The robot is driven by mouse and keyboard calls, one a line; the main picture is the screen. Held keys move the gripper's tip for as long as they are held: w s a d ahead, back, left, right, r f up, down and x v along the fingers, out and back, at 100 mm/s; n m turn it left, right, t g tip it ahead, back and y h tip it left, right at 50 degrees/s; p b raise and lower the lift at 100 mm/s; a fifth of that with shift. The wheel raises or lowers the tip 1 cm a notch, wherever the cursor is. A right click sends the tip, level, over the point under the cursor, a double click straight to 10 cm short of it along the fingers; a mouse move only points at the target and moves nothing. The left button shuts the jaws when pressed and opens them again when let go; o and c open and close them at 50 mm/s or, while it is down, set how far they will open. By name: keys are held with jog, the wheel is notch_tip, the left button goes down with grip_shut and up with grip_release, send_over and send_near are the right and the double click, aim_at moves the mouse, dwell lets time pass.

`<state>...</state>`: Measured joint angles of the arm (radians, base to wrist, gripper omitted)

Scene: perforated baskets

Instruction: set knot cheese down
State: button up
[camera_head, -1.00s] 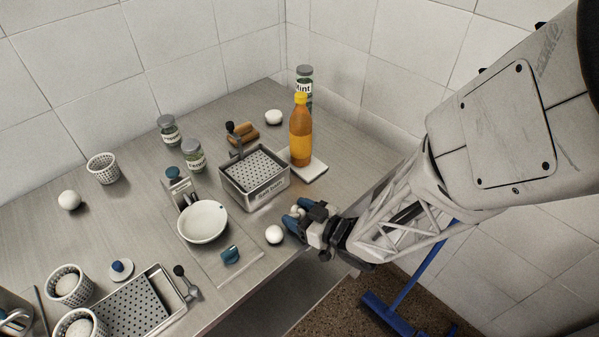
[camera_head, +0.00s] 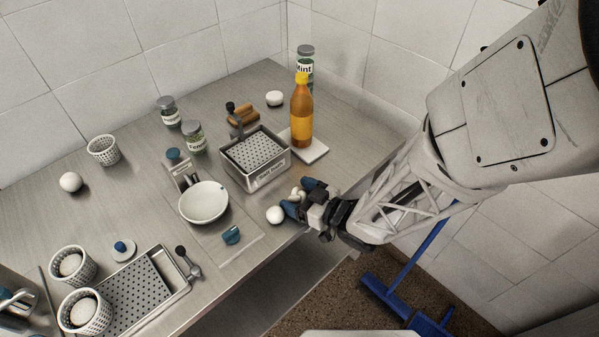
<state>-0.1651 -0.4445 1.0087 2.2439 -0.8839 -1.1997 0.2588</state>
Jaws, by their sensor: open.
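The knot cheese (camera_head: 298,193) is a small, lumpy white piece near the right front edge of the steel table. It appears to rest on the tabletop, though its underside is too small to make out. My gripper (camera_head: 300,197) has its blue fingers apart, one on each side of the knot cheese. Whether a finger still touches it cannot be told. A smooth white ball (camera_head: 275,215) lies on the table just left of the near finger.
A steel box with a perforated insert (camera_head: 268,179) stands behind the knot cheese, left of a bottle (camera_head: 301,120) on a white board. A white bowl (camera_head: 203,202) and blue item (camera_head: 231,235) lie left. The table's front edge (camera_head: 262,262) is close.

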aim_at(307, 196)
jog(key=shift+v, duration=3.9)
jog(key=shift+f, duration=0.1)
jog(key=shift+w, duration=0.1)
jog(key=shift+w+d, duration=0.15)
jog(key=shift+w, duration=0.05)
jog(key=w+d+r+m+t+h, duration=0.1)
jog(key=w+d+r+m+h, duration=0.2)
jog(key=d+r+h, duration=0.35)
jog(key=w+d+r+m+h, duration=0.3)
jog(key=d+r+m+h, duration=0.1)
jog(key=d+r+h, duration=0.25)
jog(key=s+r+m+g, duration=0.4)
jog(key=s+r+g, duration=0.3)
jog(key=s+r, duration=0.4)
jog(key=s, duration=0.3)
jog(key=shift+s+d, duration=0.3)
jog(key=shift+s, duration=0.1)
